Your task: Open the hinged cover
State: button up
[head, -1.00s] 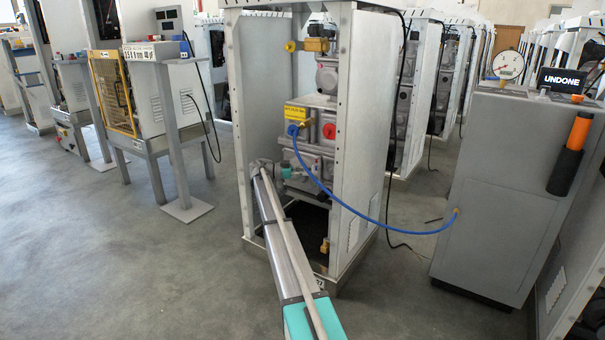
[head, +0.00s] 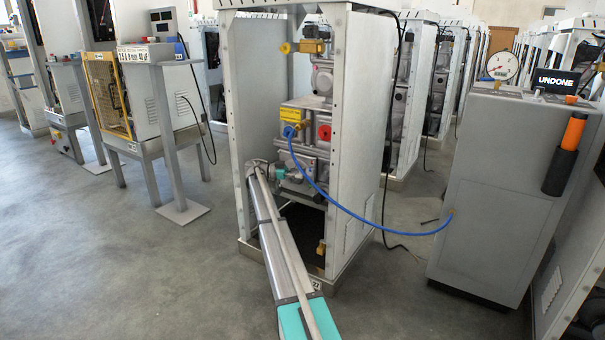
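The open-fronted dispenser frame (head: 357,130) stands upright in the middle, with grey metal units, a yellow block (head: 293,114), a red round part (head: 324,132) and a blue fitting (head: 289,131) inside. I cannot tell which part is the hinged cover or whether it is open. My arm runs up from the bottom edge to the frame's lower left opening. My gripper is around the small teal part (head: 281,172), below the yellow block; its fingers are too small and hidden to make out. I see nothing held.
A stand (head: 170,130) is at left. Floor (head: 130,270) is clear at front left.

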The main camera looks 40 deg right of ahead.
dwell(0.3)
jog(key=shift+w, duration=0.1)
jog(key=v, duration=0.7)
jog(key=shift+a, duration=0.1)
